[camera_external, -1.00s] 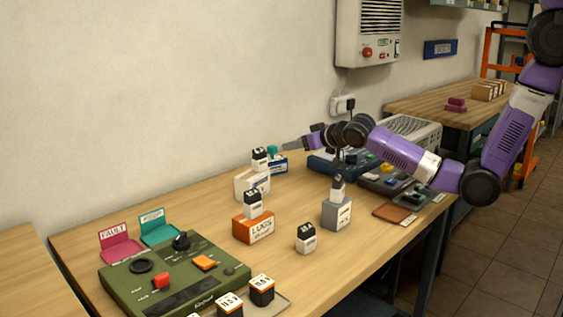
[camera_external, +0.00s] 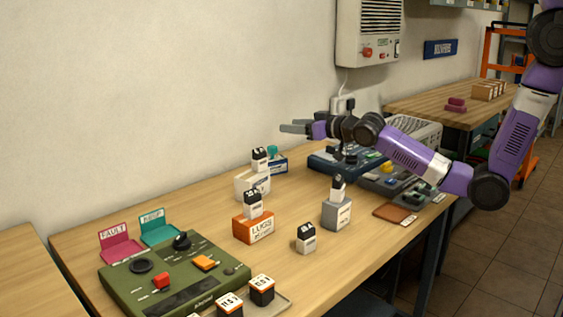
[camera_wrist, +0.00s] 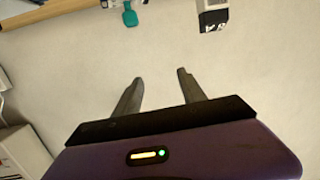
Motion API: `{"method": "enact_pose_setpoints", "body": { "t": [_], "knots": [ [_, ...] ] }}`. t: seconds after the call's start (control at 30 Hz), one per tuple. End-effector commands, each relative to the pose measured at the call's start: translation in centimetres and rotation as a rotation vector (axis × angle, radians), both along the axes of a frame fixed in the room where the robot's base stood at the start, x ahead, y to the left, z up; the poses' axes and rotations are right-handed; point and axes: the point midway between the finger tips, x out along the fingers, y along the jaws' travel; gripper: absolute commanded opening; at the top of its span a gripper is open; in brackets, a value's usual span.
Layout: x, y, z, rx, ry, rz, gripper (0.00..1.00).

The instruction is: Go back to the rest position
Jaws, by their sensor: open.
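My gripper (camera_external: 296,129) is open and empty, raised above the back of the bench and pointing left along the wall. Its two grey fingers show apart in the wrist view (camera_wrist: 160,84), with only pale wall between them. My purple arm reaches in from the right. A small black-and-white block (camera_external: 338,188) stands on a grey box (camera_external: 336,213), below the gripper and apart from it. Another such block (camera_external: 252,203) stands on the orange LUGS box (camera_external: 254,229), and a third (camera_external: 260,159) is on a white box (camera_external: 250,184).
One small block (camera_external: 306,237) stands on bare wood. A wall unit (camera_external: 368,35) hangs behind my arm, above a socket (camera_external: 342,104). Devices (camera_external: 385,175) crowd the bench's right end.

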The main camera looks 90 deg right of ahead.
Motion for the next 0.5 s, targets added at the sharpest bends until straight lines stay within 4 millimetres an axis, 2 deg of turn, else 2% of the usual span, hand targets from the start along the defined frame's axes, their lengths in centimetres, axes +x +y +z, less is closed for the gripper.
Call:
{"method": "enact_pose_setpoints", "body": {
  "t": [0.03, 0.27, 0.5],
  "knots": [
    [-0.7, 1.6, -0.4, -0.012, -0.014, 0.028, 0.48],
    [-4.5, 8.8, -1.1, -0.069, -0.084, 0.147, 0.48],
    [-11.4, 17.7, -2.2, -0.093, -0.133, 0.277, 0.48]
  ]
}}
